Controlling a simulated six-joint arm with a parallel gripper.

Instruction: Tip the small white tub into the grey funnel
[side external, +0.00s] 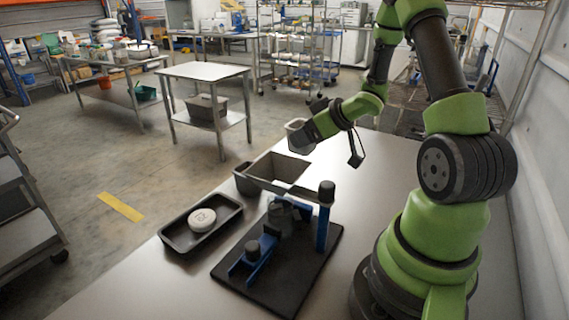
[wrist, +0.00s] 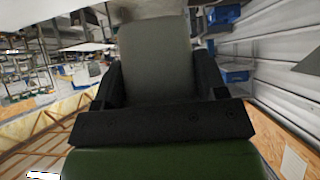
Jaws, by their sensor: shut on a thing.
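The small white tub (side external: 294,125) is partly hidden behind my gripper (side external: 303,138) in the side view. My gripper is shut on it and holds it above the table, behind and slightly right of the grey funnel. In the wrist view the tub's pale grey wall (wrist: 155,50) fills the space between the two black jaws (wrist: 158,78). How far the tub is tilted, and what is in it, I cannot tell.
A dark pot (side external: 245,180) stands left of the funnel. A black tray (side external: 177,239) with a white round piece (side external: 202,220) lies at the front left. A black knob (side external: 327,190) tops the blue post (side external: 322,228) right of the funnel. The table's right side is mostly clear.

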